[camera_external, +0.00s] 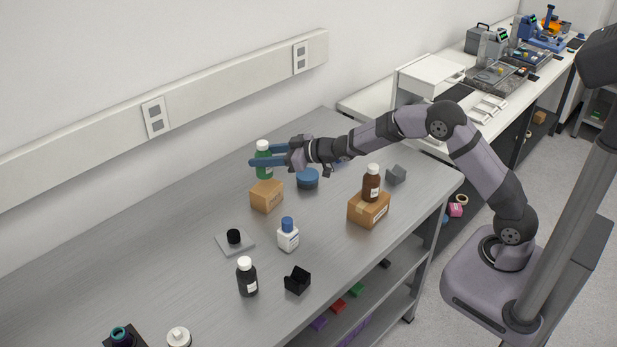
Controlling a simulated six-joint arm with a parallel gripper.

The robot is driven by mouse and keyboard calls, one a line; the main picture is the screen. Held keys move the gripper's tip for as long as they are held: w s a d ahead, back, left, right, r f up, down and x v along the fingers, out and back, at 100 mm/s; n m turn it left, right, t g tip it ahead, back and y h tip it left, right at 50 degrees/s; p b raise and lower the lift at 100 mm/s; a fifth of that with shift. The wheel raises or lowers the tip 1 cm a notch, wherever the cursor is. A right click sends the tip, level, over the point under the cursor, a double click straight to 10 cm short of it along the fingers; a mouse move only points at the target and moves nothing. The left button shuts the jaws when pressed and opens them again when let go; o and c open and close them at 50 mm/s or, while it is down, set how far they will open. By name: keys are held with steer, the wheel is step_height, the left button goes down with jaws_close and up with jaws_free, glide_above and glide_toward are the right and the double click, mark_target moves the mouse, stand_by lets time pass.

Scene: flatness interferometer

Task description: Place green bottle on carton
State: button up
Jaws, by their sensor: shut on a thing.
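The green bottle (264,172) with a white cap is upright between the fingers of my gripper (267,159), which is shut on it. A small brown carton (266,197) sits on the metal bench just below the bottle in the picture. I cannot tell whether the bottle's base touches the carton, hovers over it or is slightly behind it. A second carton (368,210) stands to the right, with a brown bottle (371,184) with a white cap upright on it.
A blue round container (307,178) is right of the small carton, partly under my arm. A grey block (396,174), a white bottle with blue cap (288,235), a black bottle (247,277) and a black holder (297,281) stand around.

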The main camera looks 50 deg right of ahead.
steer(key=shift+f+p, duration=0.3)
steer(key=shift+f, duration=1.6)
steer(key=shift+f, duration=0.1)
steer(key=shift+f, duration=0.15)
steer(key=o, duration=1.1)
steer(key=shift+o, duration=0.2)
steer(key=shift+r, duration=0.25)
steer(key=shift+s+d, duration=0.15)
steer(key=shift+s, duration=0.05)
steer(key=b+v, duration=0.2)
steer(key=v, duration=0.5)
steer(key=shift+b, duration=0.3)
